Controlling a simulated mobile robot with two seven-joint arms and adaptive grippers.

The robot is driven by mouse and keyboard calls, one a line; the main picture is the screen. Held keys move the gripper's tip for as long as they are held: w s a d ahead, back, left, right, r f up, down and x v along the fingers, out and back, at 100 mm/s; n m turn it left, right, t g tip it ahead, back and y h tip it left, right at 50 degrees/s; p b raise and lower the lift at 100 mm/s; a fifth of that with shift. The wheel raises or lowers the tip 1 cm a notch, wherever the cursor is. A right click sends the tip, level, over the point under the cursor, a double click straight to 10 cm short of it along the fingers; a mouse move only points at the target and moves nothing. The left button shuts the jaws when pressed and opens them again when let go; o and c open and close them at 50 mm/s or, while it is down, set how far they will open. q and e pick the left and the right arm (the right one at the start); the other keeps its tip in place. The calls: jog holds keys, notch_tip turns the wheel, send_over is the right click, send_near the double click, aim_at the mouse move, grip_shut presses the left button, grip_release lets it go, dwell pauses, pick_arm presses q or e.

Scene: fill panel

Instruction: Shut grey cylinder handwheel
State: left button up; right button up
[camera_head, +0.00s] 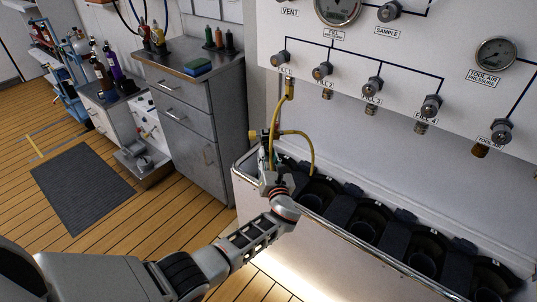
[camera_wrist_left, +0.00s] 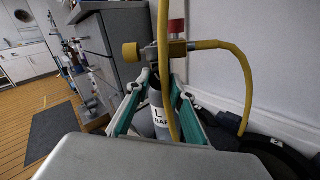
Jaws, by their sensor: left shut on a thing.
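A grey cylinder (camera_wrist_left: 158,118) with a white label stands between the green-lined fingers of my left gripper (camera_wrist_left: 157,95) in the left wrist view. Its yellow handwheel (camera_wrist_left: 130,52) sticks out to the left of the valve, above and clear of the fingers. The handwheel also shows in the head view (camera_head: 252,135). A yellow hose (camera_wrist_left: 237,70) runs from the valve and loops down on the right, and another length passes in front of the cylinder. In the head view my left gripper (camera_head: 276,181) is at the rack's left end, shut on the cylinder's upper body. My right gripper is out of view.
The white fill panel (camera_head: 400,75) with gauges and several knobs rises behind the rack. The rack's black holders (camera_head: 362,230) extend to the right. A grey cabinet (camera_head: 190,105) stands to the left, with open wooden floor and a dark mat (camera_head: 82,188) beyond.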

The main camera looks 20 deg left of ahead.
pick_arm(q)
jog(key=shift+a+m, duration=0.15)
jog(key=shift+m, duration=0.95)
jog(key=o, duration=1.1)
jog(key=v, duration=1.2)
